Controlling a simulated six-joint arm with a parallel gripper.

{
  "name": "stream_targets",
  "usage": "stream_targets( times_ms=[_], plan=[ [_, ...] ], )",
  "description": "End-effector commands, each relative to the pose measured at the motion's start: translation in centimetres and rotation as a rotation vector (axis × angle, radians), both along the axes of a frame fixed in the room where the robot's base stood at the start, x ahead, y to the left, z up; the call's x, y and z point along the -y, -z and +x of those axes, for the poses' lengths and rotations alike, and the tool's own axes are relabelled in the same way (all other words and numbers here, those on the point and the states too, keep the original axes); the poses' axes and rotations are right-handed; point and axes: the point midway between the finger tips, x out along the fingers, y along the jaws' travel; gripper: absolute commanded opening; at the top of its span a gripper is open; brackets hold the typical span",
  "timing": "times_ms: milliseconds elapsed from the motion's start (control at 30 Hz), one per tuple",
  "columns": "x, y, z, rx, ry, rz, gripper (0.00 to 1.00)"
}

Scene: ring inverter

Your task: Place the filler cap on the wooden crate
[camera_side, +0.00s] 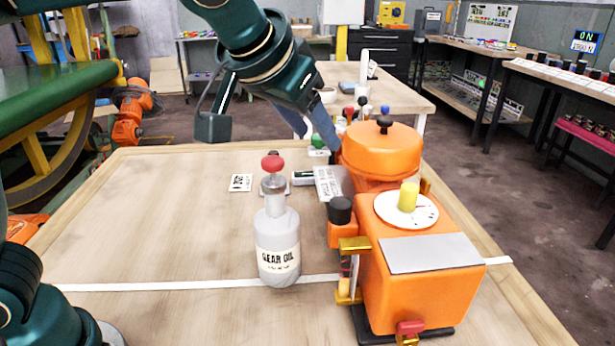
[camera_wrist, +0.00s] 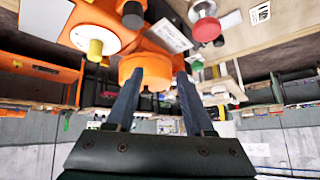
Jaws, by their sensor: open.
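The orange machine (camera_side: 425,285) stands at the right of the table. A round orange top with a black knob (camera_side: 384,122) sits on its rear part. This looks like the filler cap, though I cannot be sure. My gripper (camera_side: 318,141) is open and empty, with its blue fingers pointing down behind and to the left of that top. In the wrist view the gripper (camera_wrist: 158,74) has its fingers on either side of the orange round part (camera_wrist: 147,70) in the picture; contact cannot be told. I cannot make out a wooden crate in either view.
A grey gear oil bottle (camera_side: 278,245) with a red top stands left of the machine. A yellow knob on a white dial (camera_side: 408,200) is on the machine's top. Small cards and levers lie behind. The table's left half (camera_side: 160,225) is clear.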

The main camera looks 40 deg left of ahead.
Motion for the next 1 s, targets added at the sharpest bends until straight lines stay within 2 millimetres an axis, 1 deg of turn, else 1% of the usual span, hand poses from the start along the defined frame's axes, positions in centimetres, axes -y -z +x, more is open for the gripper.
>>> stream_targets(
  times_ms=[100,300,667,1000],
  plan=[
    [0.5,0.3,0.2,-0.096,0.027,-0.010,0.53],
    [1.5,0.5,0.0,-0.209,0.099,-0.031,0.53],
    [2.9,0.4,-0.5,-0.327,0.230,-0.068,0.53],
    [2.9,2.8,-0.6,-0.325,0.225,-0.065,0.53]
  ],
)
